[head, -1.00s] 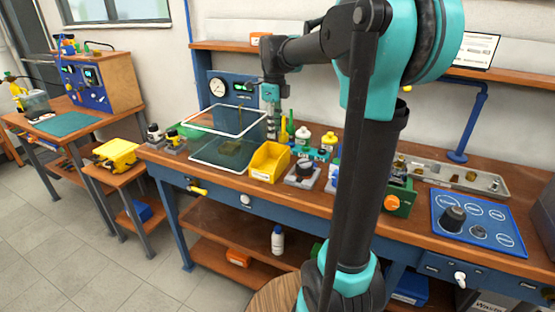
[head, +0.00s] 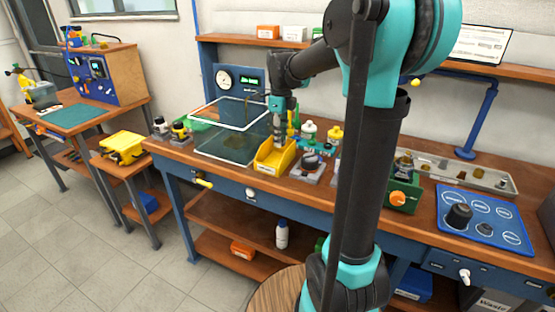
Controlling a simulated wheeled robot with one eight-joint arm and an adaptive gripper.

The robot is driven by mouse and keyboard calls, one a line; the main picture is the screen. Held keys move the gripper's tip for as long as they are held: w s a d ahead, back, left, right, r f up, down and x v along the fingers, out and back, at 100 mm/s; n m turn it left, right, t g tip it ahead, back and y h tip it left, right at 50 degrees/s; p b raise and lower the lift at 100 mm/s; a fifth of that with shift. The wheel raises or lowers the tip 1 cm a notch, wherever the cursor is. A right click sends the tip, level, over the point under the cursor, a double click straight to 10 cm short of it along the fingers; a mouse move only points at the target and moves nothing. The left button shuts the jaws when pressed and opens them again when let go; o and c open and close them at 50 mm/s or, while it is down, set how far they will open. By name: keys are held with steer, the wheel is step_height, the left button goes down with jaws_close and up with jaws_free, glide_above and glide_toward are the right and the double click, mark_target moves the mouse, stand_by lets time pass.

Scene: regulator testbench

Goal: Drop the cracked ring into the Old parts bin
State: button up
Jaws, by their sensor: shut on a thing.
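A yellow open-topped bin (head: 266,167) stands on the workbench, just right of the clear tank. It has a white label on its front, too small to read; it is the likely Old parts bin. My gripper (head: 278,142) points down at the bin's opening, with its fingertips at about rim height. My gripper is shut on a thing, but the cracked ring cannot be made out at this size. The inside of the bin is mostly hidden.
A clear tank (head: 225,146) with a white rim stands left of the bin. A grey fixture with a black part (head: 311,162) stands close on the right. Small bottles (head: 309,131) stand behind. My arm covers part of the bench.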

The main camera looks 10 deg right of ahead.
steer(key=o, duration=1)
steer(key=shift+o, duration=0.2)
step_height(320, 180, up, 12)
